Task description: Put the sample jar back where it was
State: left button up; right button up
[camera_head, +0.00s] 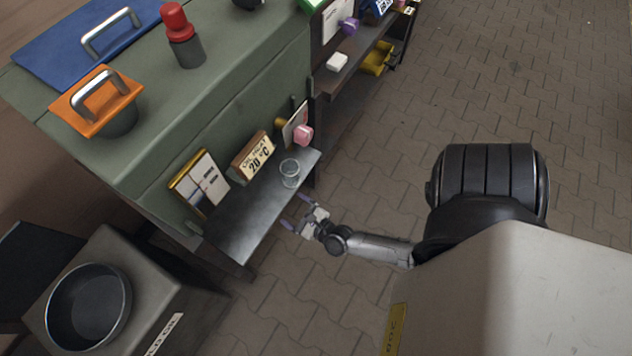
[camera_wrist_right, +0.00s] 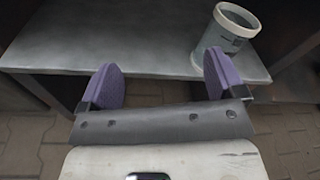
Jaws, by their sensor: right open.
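The sample jar (camera_head: 289,172), a small see-through greyish cup shape, stands upright near the front edge of the dark lower shelf (camera_head: 240,215). In the right wrist view the jar (camera_wrist_right: 226,36) stands on the shelf (camera_wrist_right: 120,40) at the upper right, behind the right finger, with an open top and a printed label. My right gripper (camera_head: 298,213) is open and empty, just off the shelf's front edge and apart from the jar. Its two purple pads (camera_wrist_right: 163,82) face each other with nothing between them. My left gripper is not in view.
The shelf also carries a framed panel (camera_head: 200,183), an "oil heat 20 °C" sign (camera_head: 253,157) and a pink object (camera_head: 303,135). Above is a green bench (camera_head: 220,75) with an orange-lidded pot (camera_head: 100,103). A dark pan (camera_head: 88,307) is at lower left. Paved floor is clear.

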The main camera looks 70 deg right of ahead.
jog(key=a+r+n+g+y, duration=0.35)
jog(key=a+n, duration=0.25)
jog(key=n, duration=0.6)
jog(key=a+r+n+g+y, duration=0.2)
jog(key=a+n+y, duration=0.35)
jog(key=n, duration=0.55)
jog(key=s+d+r+n+g+h, duration=0.1)
jog(key=s+r+n+g+h, duration=0.2)
jog(key=s+r+n+g, duration=0.3)
jog(key=s+n+g, duration=0.1)
jog(key=s+n, duration=0.3)
jog(key=n, duration=0.4)
jog(key=shift+s+r+h, duration=0.15)
jog(key=shift+s+h, duration=0.1)
jog(key=shift+h, duration=0.05)
